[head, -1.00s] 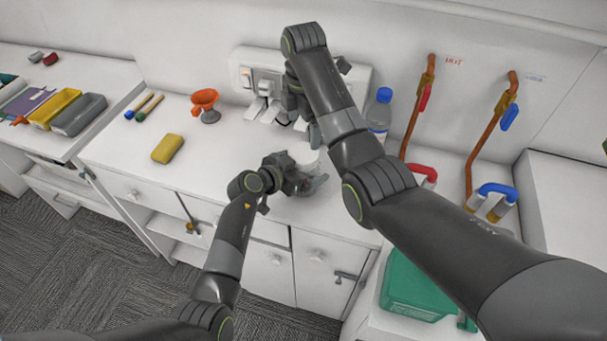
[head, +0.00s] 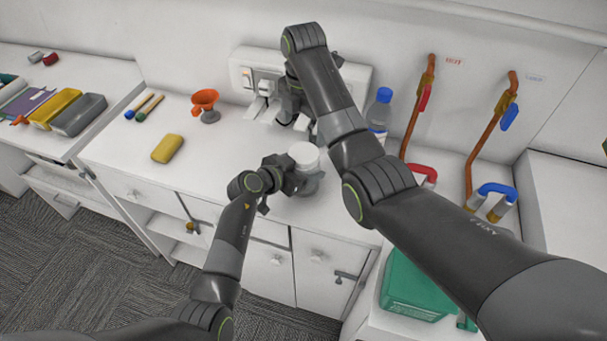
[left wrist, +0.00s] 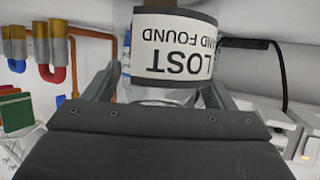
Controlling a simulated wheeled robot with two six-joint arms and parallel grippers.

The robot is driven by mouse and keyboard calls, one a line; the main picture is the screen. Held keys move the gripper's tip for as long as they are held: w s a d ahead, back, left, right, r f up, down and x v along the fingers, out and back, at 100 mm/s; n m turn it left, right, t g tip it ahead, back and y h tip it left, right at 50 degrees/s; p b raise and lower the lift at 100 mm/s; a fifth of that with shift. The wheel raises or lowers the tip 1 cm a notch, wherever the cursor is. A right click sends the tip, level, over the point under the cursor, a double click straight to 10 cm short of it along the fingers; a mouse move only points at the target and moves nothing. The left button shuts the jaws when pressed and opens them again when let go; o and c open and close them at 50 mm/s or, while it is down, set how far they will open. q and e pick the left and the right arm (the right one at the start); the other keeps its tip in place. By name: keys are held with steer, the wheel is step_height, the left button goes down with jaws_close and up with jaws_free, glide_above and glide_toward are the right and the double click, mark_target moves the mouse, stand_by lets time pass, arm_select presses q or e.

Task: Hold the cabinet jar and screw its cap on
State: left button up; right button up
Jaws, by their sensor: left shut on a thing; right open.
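The jar (head: 304,158) stands upright on the counter with a pale round top. In the left wrist view it (left wrist: 175,50) is a white-labelled cylinder with dark bands, its "LOST AND FOUND" lettering upside down. My left gripper (head: 306,181) is shut on the jar from the left and front. My right gripper (head: 299,120) is open behind the jar, near the wall, and apart from it. Its fingers are partly hidden by my right arm. I cannot clearly make out a separate cap; a small pale shape shows near the right fingers.
A blue-capped bottle (head: 380,108) stands right of the right arm. A green container (head: 410,288) is at lower right.

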mark_target(303, 153)
steer(key=n, duration=0.5)
steer(key=shift+n, duration=0.3)
steer(key=shift+f, duration=4)
steer(key=c, duration=1)
steer(key=m, duration=0.6)
steer(key=shift+m, duration=0.4)
steer(key=shift+c, duration=0.2)
steer(key=m, duration=0.6)
